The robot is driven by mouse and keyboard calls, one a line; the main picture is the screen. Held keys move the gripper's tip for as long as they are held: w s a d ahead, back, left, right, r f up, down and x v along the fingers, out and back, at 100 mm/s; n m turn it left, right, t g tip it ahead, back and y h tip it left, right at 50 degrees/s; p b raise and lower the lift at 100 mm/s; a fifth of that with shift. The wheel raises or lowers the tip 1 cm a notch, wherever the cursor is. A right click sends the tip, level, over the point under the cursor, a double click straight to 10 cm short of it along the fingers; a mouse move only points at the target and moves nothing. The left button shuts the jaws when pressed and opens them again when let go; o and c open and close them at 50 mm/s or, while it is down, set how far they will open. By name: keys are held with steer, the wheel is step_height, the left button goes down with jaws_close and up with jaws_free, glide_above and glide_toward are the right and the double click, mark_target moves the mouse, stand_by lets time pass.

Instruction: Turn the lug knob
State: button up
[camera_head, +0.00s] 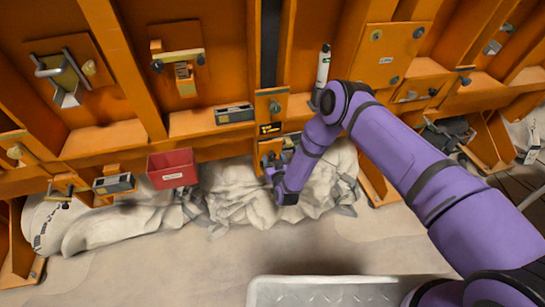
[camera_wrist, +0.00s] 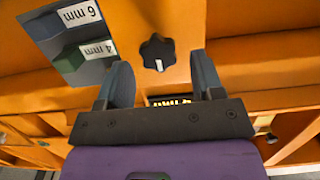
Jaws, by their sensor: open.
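A black star-shaped knob (camera_wrist: 157,52) with a white mark sits on an orange plate in the wrist view. I take it to be the lug knob. My gripper (camera_wrist: 161,70) is open, with one dark grey finger on each side of the knob's line. No contact with the knob shows, and I cannot tell how deep the fingers reach. In the head view my gripper (camera_head: 269,168) is small, close to the orange wall under a black sign. The knob cannot be made out clearly there.
A grey block (camera_wrist: 62,18) marked 6 mm and a green block (camera_wrist: 84,57) marked 4 mm sit left of the knob. A black sign (camera_head: 270,128) is on the wall. A red bin (camera_head: 172,169) and crumpled pale sheeting (camera_head: 232,195) lie nearby.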

steer(key=shift+x, duration=0.95)
steer(key=c, duration=0.8)
steer(key=shift+c, duration=0.2)
